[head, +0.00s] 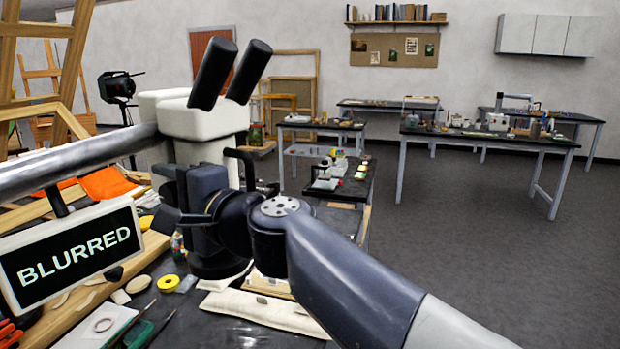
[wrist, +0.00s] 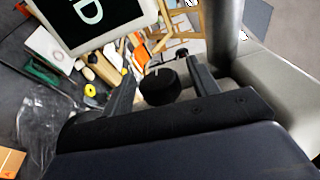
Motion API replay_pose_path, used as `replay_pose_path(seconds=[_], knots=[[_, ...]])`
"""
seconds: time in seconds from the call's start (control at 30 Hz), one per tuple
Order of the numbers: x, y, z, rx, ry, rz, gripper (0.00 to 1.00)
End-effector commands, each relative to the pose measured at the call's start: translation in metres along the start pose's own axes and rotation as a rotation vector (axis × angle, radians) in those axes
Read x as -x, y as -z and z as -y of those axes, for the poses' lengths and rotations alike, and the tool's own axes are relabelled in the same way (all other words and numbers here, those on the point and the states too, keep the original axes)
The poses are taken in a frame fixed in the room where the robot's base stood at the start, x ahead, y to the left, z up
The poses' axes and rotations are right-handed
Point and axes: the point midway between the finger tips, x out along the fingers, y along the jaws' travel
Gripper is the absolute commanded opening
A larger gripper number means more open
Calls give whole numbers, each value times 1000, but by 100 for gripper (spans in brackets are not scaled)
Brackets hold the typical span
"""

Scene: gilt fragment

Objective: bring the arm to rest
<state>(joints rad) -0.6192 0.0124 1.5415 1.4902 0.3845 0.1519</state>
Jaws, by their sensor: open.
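My arm (head: 345,275) reaches from the lower right to the microscope (head: 195,120), a white body with two black eyepieces. My gripper is at the microscope's dark lower part, mostly hidden in the head view by the arm's wrist joints. In the wrist view my gripper (wrist: 160,68) has its two dark fingers spread apart. A round black knob (wrist: 158,90) shows between them; I cannot tell whether either finger touches it. A small screen (head: 75,255) left of the microscope reads "BLURRED"; its corner with a "D" shows in the wrist view (wrist: 110,28).
The near bench holds a yellow tape roll (head: 168,283), a pale padded cloth (head: 262,310), a green tool (head: 138,335) and wooden frame pieces. A thick grey bar (head: 75,165) crosses above the screen. Easels stand at left. Open floor (head: 480,270) lies right of my arm.

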Motion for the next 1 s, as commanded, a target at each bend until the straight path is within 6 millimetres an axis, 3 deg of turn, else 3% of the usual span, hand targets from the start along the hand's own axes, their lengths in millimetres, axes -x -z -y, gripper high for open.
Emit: replay_pose_path(seconds=[0.47, 1.0], knots=[[1, 0, -5, 0, 114, 8, 57], [91, 1, -11, 1, 118, 5, 57]])
